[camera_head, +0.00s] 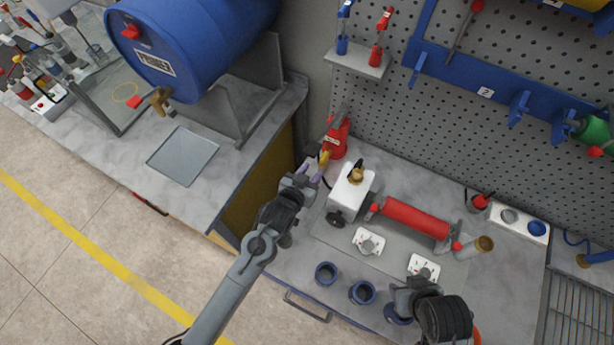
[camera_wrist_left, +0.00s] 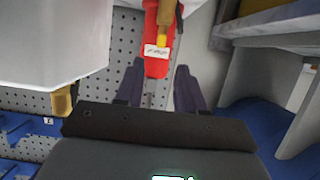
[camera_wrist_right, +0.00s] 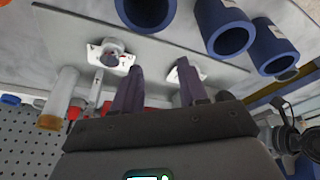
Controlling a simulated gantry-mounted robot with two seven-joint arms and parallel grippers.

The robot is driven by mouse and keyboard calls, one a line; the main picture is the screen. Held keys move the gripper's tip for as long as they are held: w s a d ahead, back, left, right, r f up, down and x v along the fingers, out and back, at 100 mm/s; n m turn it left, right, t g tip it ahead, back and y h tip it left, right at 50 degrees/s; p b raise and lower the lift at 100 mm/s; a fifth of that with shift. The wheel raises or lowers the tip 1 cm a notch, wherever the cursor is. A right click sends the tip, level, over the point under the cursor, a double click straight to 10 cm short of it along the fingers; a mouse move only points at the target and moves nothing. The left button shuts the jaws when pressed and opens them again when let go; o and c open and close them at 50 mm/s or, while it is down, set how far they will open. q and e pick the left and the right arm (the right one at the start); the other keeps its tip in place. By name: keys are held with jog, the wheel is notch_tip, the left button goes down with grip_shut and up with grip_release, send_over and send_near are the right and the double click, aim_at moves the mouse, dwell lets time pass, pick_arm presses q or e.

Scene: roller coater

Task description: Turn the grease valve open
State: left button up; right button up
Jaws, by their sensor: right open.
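A red upright unit (camera_head: 337,138) with a pale label stands against the pegboard, with a small yellow lever (camera_head: 323,158) on its near side. It looks like the grease unit, but I cannot read its label. In the left wrist view the red unit (camera_wrist_left: 157,66) and yellow lever (camera_wrist_left: 162,37) show at the top, beyond my fingers. My left gripper (camera_head: 316,170) is open, its purple fingers just in front of the lever; nothing shows between them, and contact cannot be told. My right gripper (camera_wrist_right: 158,82) is open and empty, above the bench's front right.
A white box (camera_head: 350,187) with a brass top and black knob stands right of my left gripper. Right of it lie a red roller (camera_head: 414,217) and white switch plates (camera_head: 368,243). Blue cups (camera_head: 326,273) line the front. A blue drum (camera_head: 195,45) is left.

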pick_arm(q)
jog(key=shift+v, duration=1.35)
jog(key=s+a+n+g+y, duration=0.1)
jog(key=s+a+g+y, duration=0.15)
jog(key=s+a, duration=0.5)
jog(key=s+a+r+n+g+y, duration=0.1)
jog(key=s+a+g, duration=0.35)
jog(key=s, duration=0.65)
jog(key=s+a+g+y, duration=0.1)
jog(key=s+a+g, duration=0.1)
jog(key=s+a, duration=0.55)
notch_tip(320, 180, up, 15)
jog(key=d+p, duration=0.1)
jog(key=p, duration=1.4)
jog(key=shift+s+d+p, duration=0.25)
jog(key=shift+s+p, duration=0.05)
jog(key=shift+s, duration=0.1)
jog(key=shift+f, duration=0.1)
jog(key=shift+c, duration=0.3)
